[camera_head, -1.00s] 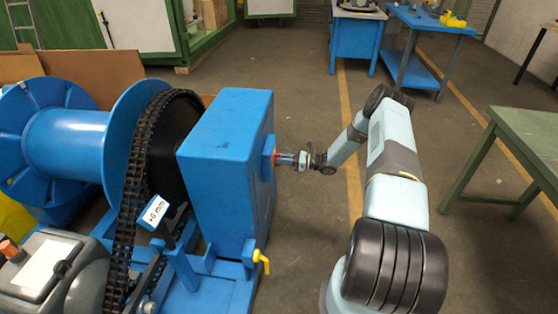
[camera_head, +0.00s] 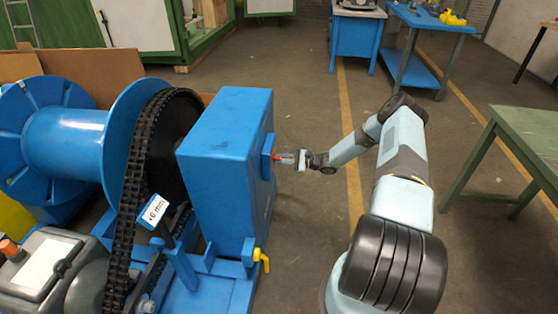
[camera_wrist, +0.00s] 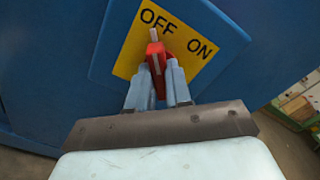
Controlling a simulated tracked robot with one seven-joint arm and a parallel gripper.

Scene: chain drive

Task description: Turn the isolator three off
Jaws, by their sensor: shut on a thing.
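The isolator has a red handle (camera_wrist: 155,60) in front of a yellow plate (camera_wrist: 185,47) marked OFF and ON. In the wrist view the handle stands nearly upright, its pale tip just below the word OFF and apart from ON. My gripper (camera_wrist: 158,80) is shut on the handle, with one finger on each side of its lower part. In the head view the red handle (camera_head: 281,158) shows small on the right face of the blue housing (camera_head: 228,145), with my gripper (camera_head: 300,160) against it. The handle's lower part is partly hidden by the fingers.
A chain (camera_head: 130,200) runs around a wheel left of the housing, beside a blue drum (camera_head: 65,140). A yellow valve handle (camera_head: 261,260) sticks out low on the frame. A green table (camera_head: 525,130) stands at right.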

